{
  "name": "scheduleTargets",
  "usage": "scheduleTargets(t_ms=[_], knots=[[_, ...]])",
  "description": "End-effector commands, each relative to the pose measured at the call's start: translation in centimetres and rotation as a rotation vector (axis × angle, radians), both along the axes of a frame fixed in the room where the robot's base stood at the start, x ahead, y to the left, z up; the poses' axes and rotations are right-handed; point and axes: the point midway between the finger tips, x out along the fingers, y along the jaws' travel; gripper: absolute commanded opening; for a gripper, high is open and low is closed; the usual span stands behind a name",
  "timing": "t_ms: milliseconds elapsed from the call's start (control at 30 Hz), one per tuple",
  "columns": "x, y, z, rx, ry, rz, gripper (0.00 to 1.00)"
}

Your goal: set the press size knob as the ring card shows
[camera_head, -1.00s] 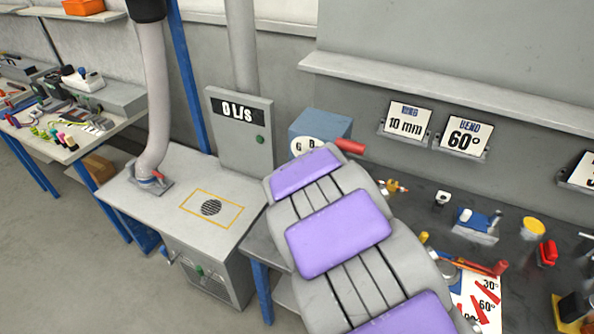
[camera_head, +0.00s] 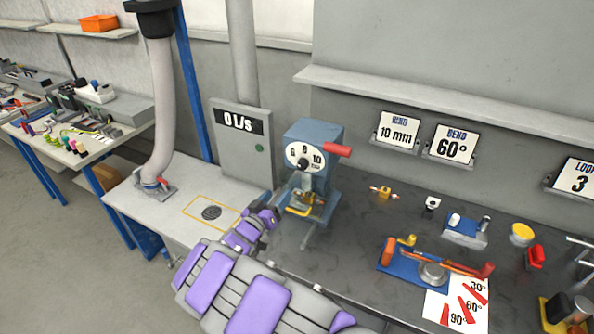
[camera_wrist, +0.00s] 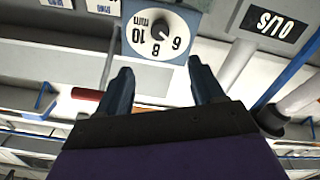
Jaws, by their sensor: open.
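The blue press (camera_head: 325,150) stands at the back left of the dark bench. Its white dial (camera_head: 305,157) is marked 6, 8 and 10 mm, with a black knob (camera_head: 304,164) at its centre. The wrist view shows the dial upside down with the knob (camera_wrist: 159,35); I cannot tell surely which number the knob points to. The ring card (camera_head: 399,130) on the wall reads 10 mm. My gripper (camera_head: 270,214) is left of and below the knob, apart from it. In the wrist view its open, empty fingers (camera_wrist: 163,82) lie below the dial.
A red handle (camera_head: 337,149) sticks out right of the dial. A yellow-topped fixture (camera_head: 301,200) sits at the press's foot. The bend card (camera_head: 450,144) reads 60°. A grey panel (camera_head: 241,145) showing 0 L/s stands left of the press. A blue bending jig (camera_head: 400,262) lies on the bench.

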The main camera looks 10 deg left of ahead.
Motion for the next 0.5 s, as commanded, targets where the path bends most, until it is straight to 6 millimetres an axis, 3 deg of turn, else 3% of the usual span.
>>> scheduleTargets(t_ms=[500], knots=[[7.9,-2.9,-0.3,0.001,0.001,-0.003,0.67]])
